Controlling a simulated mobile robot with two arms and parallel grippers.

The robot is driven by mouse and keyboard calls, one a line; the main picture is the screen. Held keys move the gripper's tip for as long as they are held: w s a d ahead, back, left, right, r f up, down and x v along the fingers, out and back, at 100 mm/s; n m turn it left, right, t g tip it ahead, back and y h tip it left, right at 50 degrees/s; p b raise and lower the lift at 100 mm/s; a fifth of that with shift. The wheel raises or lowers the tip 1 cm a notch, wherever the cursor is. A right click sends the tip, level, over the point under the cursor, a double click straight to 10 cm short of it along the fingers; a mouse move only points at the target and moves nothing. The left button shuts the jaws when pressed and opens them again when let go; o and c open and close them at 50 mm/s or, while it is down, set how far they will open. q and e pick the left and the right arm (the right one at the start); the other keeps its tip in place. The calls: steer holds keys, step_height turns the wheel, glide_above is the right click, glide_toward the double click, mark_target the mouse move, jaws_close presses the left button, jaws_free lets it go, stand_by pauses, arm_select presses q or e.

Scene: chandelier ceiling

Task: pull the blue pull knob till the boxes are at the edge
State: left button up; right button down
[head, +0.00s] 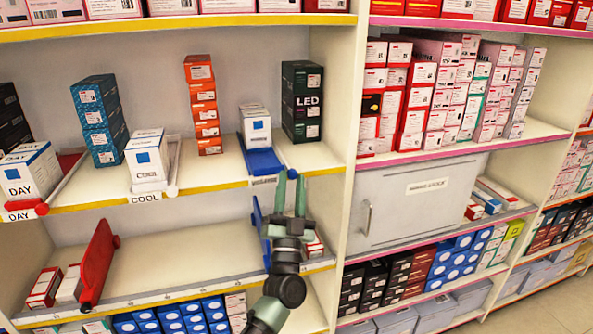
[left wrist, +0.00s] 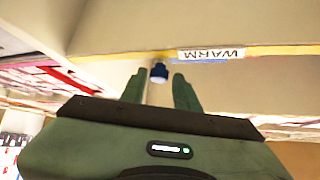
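The blue pull knob (head: 292,174) sits at the front end of a thin rod at the shelf's yellow edge. It also shows in the left wrist view (left wrist: 159,72), just beyond and between my fingertips, near the WARM label (left wrist: 210,54). White boxes with a blue square (head: 256,126) stand back on the shelf, behind a blue strip (head: 264,162) that reaches to the front edge. My left gripper (head: 290,186) is open, its fingers pointing at the knob from the front. It also shows in the left wrist view (left wrist: 158,88). My right gripper is not in view.
A dark green LED box stack (head: 301,102) stands right of the boxes, and orange boxes (head: 203,105) stand to the left. COOL boxes (head: 147,158) and DAY boxes (head: 30,172) stand farther left. A blue divider (head: 259,232) stands on the shelf below, beside my arm.

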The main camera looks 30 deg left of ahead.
arm_select(q)
steer(key=shift+x, duration=1.4)
steer(key=shift+f, duration=0.1)
jaws_close()
